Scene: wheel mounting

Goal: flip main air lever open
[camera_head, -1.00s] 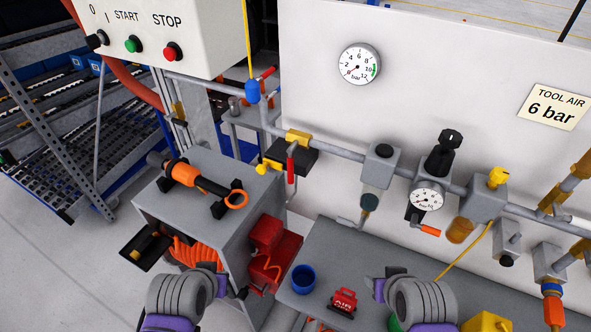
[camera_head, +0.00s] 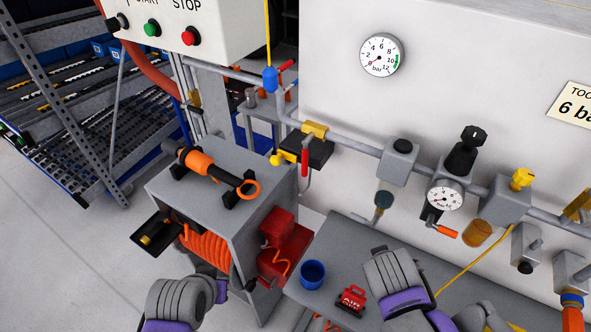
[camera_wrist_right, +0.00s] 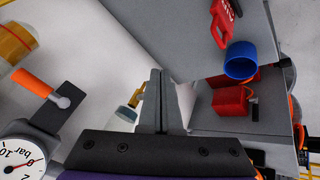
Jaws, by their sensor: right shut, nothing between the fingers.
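A red lever (camera_head: 305,163) hangs down below a yellow valve (camera_head: 315,130) on the grey air pipe. An orange-tipped lever (camera_head: 447,232) sits under the regulator gauge (camera_head: 445,197); it also shows at the left of the right wrist view (camera_wrist_right: 34,82). I cannot tell from labels which is the main air lever. My right gripper (camera_wrist_right: 162,78) is shut and empty, apart from both levers. In the head view its fingers are hidden behind my right arm. My left arm shows at lower left, but its fingers do not show.
The wall gauge (camera_head: 381,56) needle points low. A cart (camera_head: 225,150) with an orange-black tool stands left of the bench (camera_head: 345,235). A blue cup (camera_head: 313,273) and red AIR tag (camera_head: 352,300) lie on the bench. The filter bowl (camera_head: 383,202) hangs near the red lever.

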